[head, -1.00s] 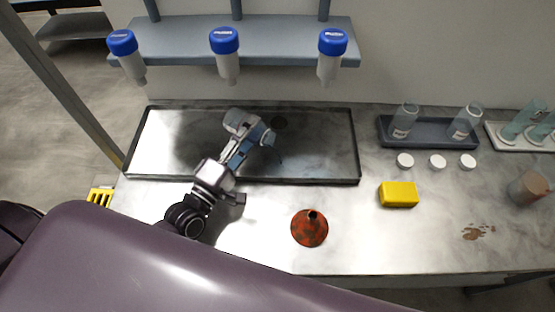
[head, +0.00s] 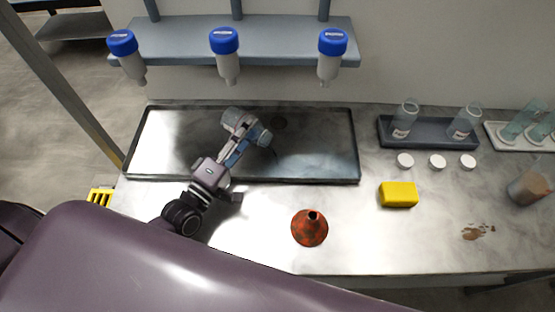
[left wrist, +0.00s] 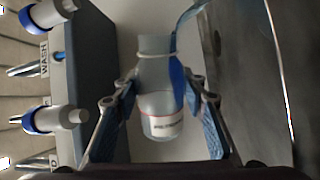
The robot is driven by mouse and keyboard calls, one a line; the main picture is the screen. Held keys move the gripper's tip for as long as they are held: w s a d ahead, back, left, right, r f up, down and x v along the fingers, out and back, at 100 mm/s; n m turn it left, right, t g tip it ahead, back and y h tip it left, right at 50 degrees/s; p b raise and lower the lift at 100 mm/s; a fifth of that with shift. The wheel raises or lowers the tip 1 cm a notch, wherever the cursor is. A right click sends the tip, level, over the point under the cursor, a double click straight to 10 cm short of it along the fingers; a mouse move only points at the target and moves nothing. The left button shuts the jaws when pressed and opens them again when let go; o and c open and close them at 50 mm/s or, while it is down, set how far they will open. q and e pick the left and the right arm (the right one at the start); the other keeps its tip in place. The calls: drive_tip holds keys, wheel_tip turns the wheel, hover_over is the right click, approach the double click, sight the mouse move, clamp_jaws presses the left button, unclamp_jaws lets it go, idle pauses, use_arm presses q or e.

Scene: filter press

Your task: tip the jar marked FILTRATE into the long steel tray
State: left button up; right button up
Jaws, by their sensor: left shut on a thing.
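The long steel tray (head: 315,150) lies at the back left of the bench, dark-rimmed, with a dark round spot near its far edge. My left gripper (head: 247,128) is over the tray. In the left wrist view its blue-padded fingers (left wrist: 160,105) are shut on a clear jar (left wrist: 156,82). The jar has a white label, too small to read surely, and a red line. Against the shelf bottles, the jar lies tipped roughly sideways. I cannot tell how much liquid it holds, and no stream shows. In the head view the jar is mostly hidden by the gripper. My right gripper is not in view.
Blue-capped bottles (head: 225,55) hang from the shelf (head: 285,45) behind the tray. An orange-red funnel (head: 309,229) and a yellow block (head: 398,195) are in front and right. A dark rack (head: 436,138) with two jars, white caps (head: 437,161) and a beaker (head: 528,188) stand farther right.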

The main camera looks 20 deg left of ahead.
use_arm(q)
drive_tip(key=shift+d+f+m, duration=0.15)
drive_tip(key=shift+f+m, duration=0.1)
drive_tip(key=shift+m, duration=0.35)
